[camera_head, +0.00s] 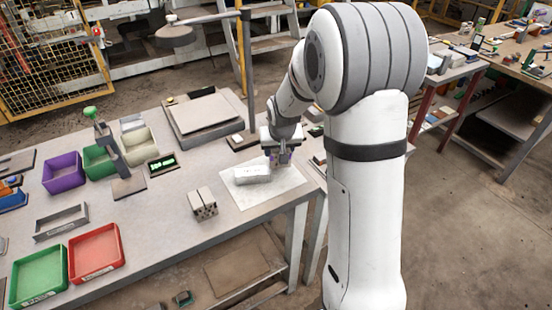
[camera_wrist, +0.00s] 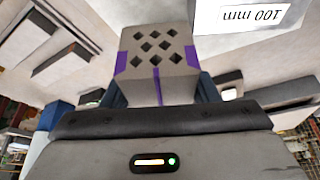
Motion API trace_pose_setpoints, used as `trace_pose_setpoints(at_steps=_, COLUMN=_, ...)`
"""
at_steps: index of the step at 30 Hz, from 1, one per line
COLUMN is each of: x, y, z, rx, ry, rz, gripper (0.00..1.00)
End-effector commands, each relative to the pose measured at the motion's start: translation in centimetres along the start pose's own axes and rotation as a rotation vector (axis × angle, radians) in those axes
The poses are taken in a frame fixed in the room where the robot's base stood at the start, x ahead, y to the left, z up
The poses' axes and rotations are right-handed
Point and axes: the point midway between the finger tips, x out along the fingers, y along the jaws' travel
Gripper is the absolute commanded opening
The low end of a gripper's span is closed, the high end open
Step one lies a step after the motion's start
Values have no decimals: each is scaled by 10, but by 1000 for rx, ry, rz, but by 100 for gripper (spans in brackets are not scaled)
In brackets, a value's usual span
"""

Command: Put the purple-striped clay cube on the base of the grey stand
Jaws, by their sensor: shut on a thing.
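The purple-striped clay cube (camera_wrist: 158,52) is grey with diamond-shaped holes in its visible face and purple bands. My gripper (camera_wrist: 161,88) is shut on it, one dark finger at each side. In the head view, my gripper (camera_head: 279,150) holds the cube (camera_head: 285,158) over the right end of the table, near the far edge of a white sheet. Its exact height is unclear. A grey stand with a leaning post (camera_head: 106,143), a green top and a flat base (camera_head: 128,188) stands at the left. Its base looks bare.
A white block (camera_head: 252,174) lies on the white sheet (camera_head: 235,196). A dark lamp-like stand (camera_head: 247,85) rises behind my gripper. Coloured bins, including a purple one (camera_head: 64,173), fill the left side.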

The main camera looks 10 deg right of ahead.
Motion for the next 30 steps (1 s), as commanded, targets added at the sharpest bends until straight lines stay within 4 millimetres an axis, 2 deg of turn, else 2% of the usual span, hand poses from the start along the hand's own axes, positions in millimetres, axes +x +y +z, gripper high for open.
trace_pose_setpoints(at_steps=7, x=30, y=-1, z=13, rx=-2, ry=-2, rz=-1, gripper=28)
trace_pose_setpoints(at_steps=17, x=34, y=-1, z=14, rx=-2, ry=0, rz=-1, gripper=28)
trace_pose_setpoints(at_steps=18, x=34, y=-1, z=14, rx=-2, ry=0, rz=-1, gripper=55)
trace_pose_setpoints(at_steps=26, x=33, y=-2, z=14, rx=-3, ry=0, rz=-1, gripper=76)
trace_pose_setpoints(at_steps=30, x=33, y=-2, z=14, rx=-3, ry=0, rz=-2, gripper=76)
